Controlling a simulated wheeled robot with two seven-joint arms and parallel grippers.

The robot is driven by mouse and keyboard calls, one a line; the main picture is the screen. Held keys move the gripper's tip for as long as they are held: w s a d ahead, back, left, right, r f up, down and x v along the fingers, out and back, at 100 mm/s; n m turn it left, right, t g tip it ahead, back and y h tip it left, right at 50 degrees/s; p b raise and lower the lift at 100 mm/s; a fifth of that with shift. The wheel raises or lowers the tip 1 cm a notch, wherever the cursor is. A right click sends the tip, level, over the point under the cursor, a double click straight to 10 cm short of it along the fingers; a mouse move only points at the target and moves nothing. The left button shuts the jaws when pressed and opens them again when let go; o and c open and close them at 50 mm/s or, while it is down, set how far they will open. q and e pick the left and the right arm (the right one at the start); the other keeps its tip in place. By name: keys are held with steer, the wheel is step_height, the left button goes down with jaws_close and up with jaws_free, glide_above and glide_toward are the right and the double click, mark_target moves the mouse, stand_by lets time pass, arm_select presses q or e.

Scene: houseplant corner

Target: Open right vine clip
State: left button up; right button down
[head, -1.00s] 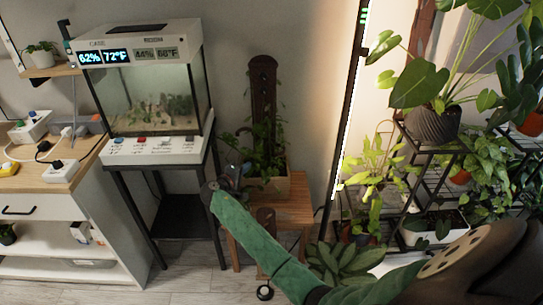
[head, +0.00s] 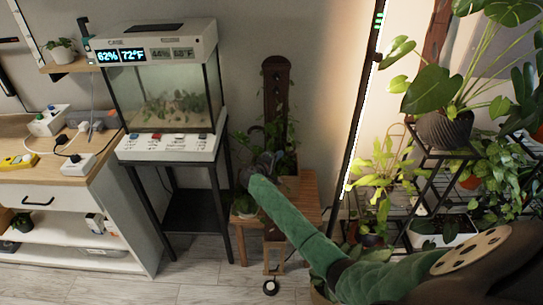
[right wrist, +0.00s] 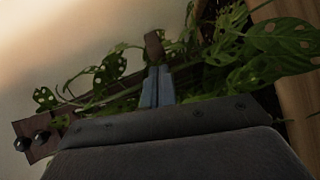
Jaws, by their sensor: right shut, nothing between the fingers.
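A dark brown plant post (head: 277,92) stands upright behind a leafy vine (head: 284,140) on a small wooden table. My right gripper (head: 264,160) is in front of the vine at the foot of the post, partly hidden among leaves. In the right wrist view its two grey fingers (right wrist: 157,87) are shut together with nothing between them. Their tips point at a small brown block (right wrist: 154,46) among the leaves; whether they touch it I cannot tell. A brown board with two dark knobs (right wrist: 40,137) shows at the left. I cannot make out which part is the right vine clip.
The wooden table (head: 308,190) also bears a small potted plant (head: 244,206). A lit terrarium (head: 165,95) on a black stand is close on the left. A bright lamp pole (head: 362,110) and a black plant rack (head: 437,160) are on the right.

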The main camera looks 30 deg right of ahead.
steer(key=shift+d+f, duration=0.1)
steer(key=shift+d, duration=0.15)
steer(key=shift+s, duration=0.15)
